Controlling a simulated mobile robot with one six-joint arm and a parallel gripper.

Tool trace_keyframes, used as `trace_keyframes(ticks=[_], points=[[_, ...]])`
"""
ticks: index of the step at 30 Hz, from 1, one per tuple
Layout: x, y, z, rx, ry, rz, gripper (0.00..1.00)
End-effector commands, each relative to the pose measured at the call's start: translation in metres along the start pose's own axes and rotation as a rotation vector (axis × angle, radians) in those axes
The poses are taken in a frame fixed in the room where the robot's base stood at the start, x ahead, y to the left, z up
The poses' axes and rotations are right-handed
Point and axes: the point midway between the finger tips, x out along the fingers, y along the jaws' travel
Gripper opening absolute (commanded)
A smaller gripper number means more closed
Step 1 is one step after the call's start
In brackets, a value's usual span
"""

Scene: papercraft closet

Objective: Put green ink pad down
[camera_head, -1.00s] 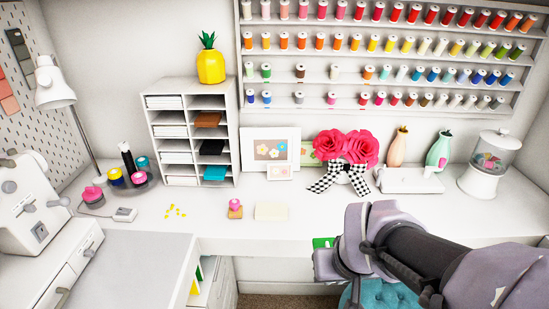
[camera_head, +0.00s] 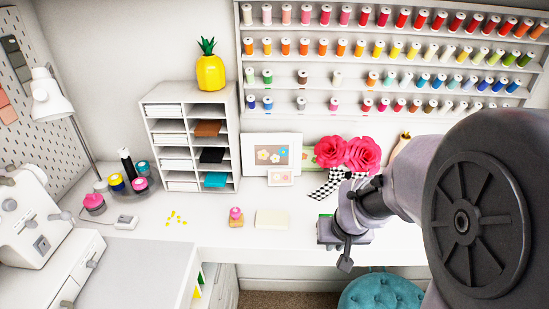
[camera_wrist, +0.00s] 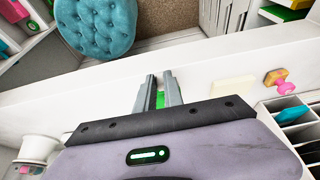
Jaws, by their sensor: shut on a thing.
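The green ink pad shows as a small green patch at my gripper in the head view (camera_head: 325,216) and between the fingers in the wrist view (camera_wrist: 160,99). My gripper (camera_wrist: 160,88) is shut on it; it also shows in the head view (camera_head: 330,232). The gripper and pad are over the front part of the white desk (camera_head: 215,235), right of a cream block. Most of the pad is hidden by the fingers and wrist. I cannot tell whether it touches the desk.
A pink-topped stamp (camera_head: 236,217) and the cream block (camera_head: 272,220) lie left of my gripper. Red flowers (camera_head: 345,153) with a checked ribbon stand behind it. A teal stool (camera_head: 382,293) is below the desk's front edge.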

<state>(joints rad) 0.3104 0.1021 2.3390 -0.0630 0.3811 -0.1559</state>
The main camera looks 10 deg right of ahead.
Motion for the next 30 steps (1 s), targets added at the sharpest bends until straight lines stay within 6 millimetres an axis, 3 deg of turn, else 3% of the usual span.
trace_keyframes(ticks=[3, 10, 18, 29, 30], points=[[0.010, 0.000, -0.018, 0.000, 0.000, 0.000, 0.00], [0.017, 0.001, -0.034, 0.000, -0.001, 0.000, 0.00], [0.051, 0.001, -0.021, 0.000, -0.001, 0.000, 0.00], [0.054, 0.001, -0.020, 0.000, 0.000, 0.000, 0.00], [0.053, 0.001, -0.020, 0.000, 0.000, 0.000, 0.16]])
